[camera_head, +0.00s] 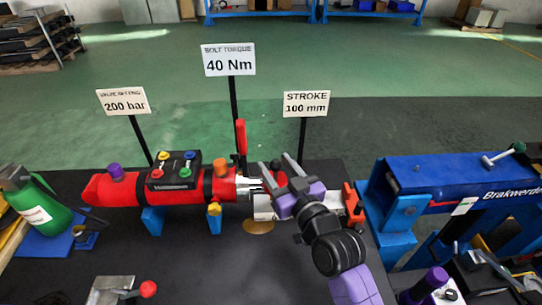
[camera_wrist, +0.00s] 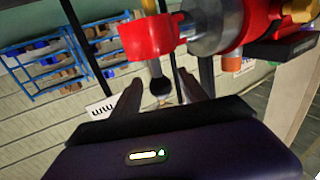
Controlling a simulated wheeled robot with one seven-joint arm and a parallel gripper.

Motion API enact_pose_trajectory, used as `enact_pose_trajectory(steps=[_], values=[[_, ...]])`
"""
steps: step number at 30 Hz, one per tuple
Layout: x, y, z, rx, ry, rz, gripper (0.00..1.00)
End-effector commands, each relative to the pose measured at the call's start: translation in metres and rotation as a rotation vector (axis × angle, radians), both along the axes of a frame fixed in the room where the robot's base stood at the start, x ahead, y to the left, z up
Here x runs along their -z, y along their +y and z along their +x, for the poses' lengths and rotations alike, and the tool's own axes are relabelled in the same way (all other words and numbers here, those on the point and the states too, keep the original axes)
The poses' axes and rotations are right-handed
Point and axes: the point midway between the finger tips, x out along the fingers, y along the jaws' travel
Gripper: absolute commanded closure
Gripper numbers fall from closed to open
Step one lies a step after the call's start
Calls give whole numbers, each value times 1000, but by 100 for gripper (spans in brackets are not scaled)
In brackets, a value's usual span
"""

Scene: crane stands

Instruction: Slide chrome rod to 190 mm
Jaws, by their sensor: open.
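The chrome rod (camera_head: 249,183) sticks out of the right end of a red hydraulic cylinder (camera_head: 135,189) lying on the dark bench. In the wrist view the rod (camera_wrist: 206,36) shows as a short grey length between the cylinder and a red end piece (camera_wrist: 150,40). My gripper (camera_head: 277,164) is over the rod's outer end, partly hiding it in the head view. The fingers appear close to the red end piece; contact cannot be told.
Signs stand behind: "STROKE 100 mm" (camera_head: 306,104), "40 Nm" (camera_head: 229,60) and "200 bar" (camera_head: 124,102). A blue crane arm (camera_head: 440,180) stands to the right. A green bottle (camera_head: 38,206) is at the left. A red-knobbed lever (camera_head: 147,289) lies in front.

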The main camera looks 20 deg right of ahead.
Motion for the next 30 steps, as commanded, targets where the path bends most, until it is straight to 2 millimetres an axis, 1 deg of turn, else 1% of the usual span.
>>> enact_pose_trajectory(steps=[1, 3, 7, 11, 18, 20, 24, 26, 30], values=[[-2, 1, 9, 0, -2, 1, 50], [-2, 1, 17, 0, -1, 1, 50], [-1, 2, 29, 0, -1, 0, 50], [0, 3, 33, 0, 0, 0, 50], [0, 3, 33, 0, -1, 0, 50], [0, 3, 33, 0, -1, 0, 61], [0, 3, 33, 0, -1, 0, 89], [0, 3, 33, 0, -1, 0, 100], [0, 3, 33, 0, -1, 0, 100]])
